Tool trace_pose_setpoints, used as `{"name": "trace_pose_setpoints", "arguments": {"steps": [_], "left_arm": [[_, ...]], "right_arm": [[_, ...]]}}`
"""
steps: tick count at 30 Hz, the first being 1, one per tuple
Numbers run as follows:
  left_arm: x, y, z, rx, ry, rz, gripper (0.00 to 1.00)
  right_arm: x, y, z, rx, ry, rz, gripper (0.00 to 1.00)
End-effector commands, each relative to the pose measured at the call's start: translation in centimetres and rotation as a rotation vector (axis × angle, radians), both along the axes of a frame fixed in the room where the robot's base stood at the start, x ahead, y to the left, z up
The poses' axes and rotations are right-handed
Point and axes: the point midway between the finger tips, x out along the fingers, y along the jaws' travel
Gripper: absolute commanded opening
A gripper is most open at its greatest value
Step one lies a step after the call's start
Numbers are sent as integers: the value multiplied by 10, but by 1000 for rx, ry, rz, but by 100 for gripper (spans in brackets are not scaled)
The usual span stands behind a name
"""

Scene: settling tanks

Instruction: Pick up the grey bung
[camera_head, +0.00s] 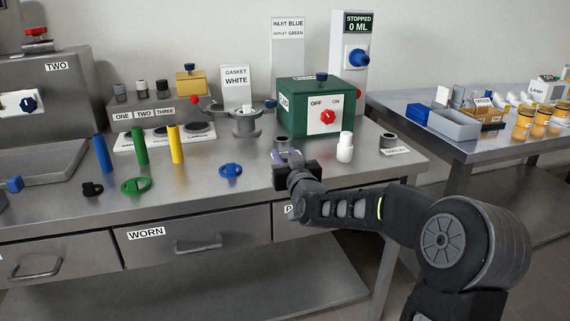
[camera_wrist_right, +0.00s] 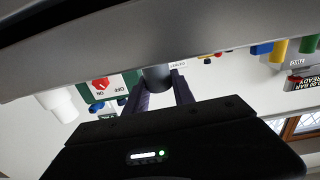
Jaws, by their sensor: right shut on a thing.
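My right gripper (camera_head: 288,156) is over the front part of the steel bench, to the left of a white bottle. It is shut on the grey bung (camera_head: 281,143), whose top shows above the fingers. In the right wrist view the grey bung (camera_wrist_right: 157,77) sits between the two dark fingertips of my right gripper (camera_wrist_right: 160,92). I cannot tell whether the bung touches the bench. My left gripper is in neither view.
A white bottle (camera_head: 345,147) and a dark ring-like cylinder (camera_head: 388,141) stand to the right. A green box (camera_head: 306,108) with a red knob is behind. A blue valve-like piece (camera_head: 231,170) and blue, green and yellow rods stand or lie to the left.

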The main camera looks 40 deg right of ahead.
Motion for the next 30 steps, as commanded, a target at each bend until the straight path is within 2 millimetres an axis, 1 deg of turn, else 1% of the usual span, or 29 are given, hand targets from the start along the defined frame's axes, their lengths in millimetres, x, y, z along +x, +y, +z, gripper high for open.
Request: {"name": "trace_pose_setpoints", "arguments": {"steps": [10, 14, 17, 20, 27, 30], "left_arm": [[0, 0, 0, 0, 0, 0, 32], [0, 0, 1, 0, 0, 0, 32], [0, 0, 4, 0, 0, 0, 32], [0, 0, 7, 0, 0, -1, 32], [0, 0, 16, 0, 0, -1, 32], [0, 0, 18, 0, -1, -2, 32]], "right_arm": [[0, 0, 0, 0, -1, 0, 0], [0, 0, 5, -2, -2, 0, 0], [0, 0, 17, -3, -3, 0, 0], [0, 1, 33, -4, -4, 1, 0], [0, 1, 80, -2, -3, 1, 0], [0, 1, 93, -2, -2, 1, 0]]}}
